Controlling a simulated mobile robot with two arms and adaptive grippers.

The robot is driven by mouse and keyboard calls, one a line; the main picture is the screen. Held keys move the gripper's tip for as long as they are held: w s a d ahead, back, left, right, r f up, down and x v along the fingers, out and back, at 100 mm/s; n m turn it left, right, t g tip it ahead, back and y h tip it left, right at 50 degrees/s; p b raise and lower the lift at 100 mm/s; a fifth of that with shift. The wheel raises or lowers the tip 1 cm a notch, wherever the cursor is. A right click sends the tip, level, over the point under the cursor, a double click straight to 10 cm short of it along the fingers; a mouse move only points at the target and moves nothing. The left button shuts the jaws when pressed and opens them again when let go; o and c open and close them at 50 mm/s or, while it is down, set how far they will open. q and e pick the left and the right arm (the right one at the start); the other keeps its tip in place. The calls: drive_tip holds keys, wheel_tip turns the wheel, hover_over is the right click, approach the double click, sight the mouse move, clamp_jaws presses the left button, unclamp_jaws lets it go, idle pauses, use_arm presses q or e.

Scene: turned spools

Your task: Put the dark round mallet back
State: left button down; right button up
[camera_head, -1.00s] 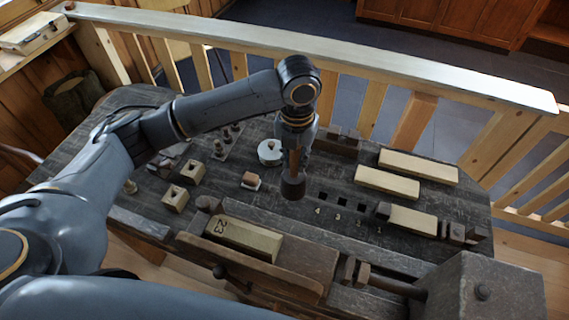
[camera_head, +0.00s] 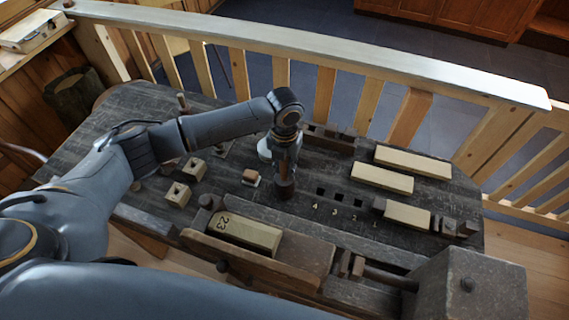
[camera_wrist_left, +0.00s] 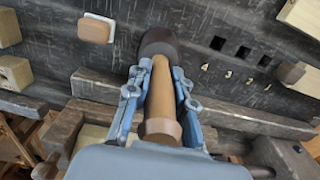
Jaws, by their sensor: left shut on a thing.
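The dark round mallet (camera_head: 285,190) is upright on or just above the dark bench top, its dark head down and its lighter brown handle up. Whether the head touches the bench is unclear. It also shows in the left wrist view (camera_wrist_left: 160,42), with the handle running between the fingers. My left gripper (camera_head: 285,160) points down and is shut on the handle; its fingers flank the handle in the left wrist view (camera_wrist_left: 152,85). Square holes (camera_head: 340,197) numbered on the bench lie just right of the mallet head. My right gripper is not in view.
A small block with a pale base (camera_head: 251,178) stands left of the mallet. A pale block marked 23 (camera_head: 245,232) sits in the front vise. Pale boards (camera_head: 383,179) lie at the right, and holed blocks (camera_head: 178,194) at the left. A railing (camera_head: 330,58) runs behind the bench.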

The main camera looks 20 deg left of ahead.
use_arm(q)
drive_tip(key=c, duration=1.2)
unclamp_jaws()
drive_tip(key=shift+f, duration=0.1)
drive_tip(key=shift+o, duration=0.2)
wheel_tip(320, 180, up, 11)
drive_tip(key=b, duration=0.3)
drive_tip(key=shift+b, duration=0.3)
drive_tip(key=shift+r, duration=0.7)
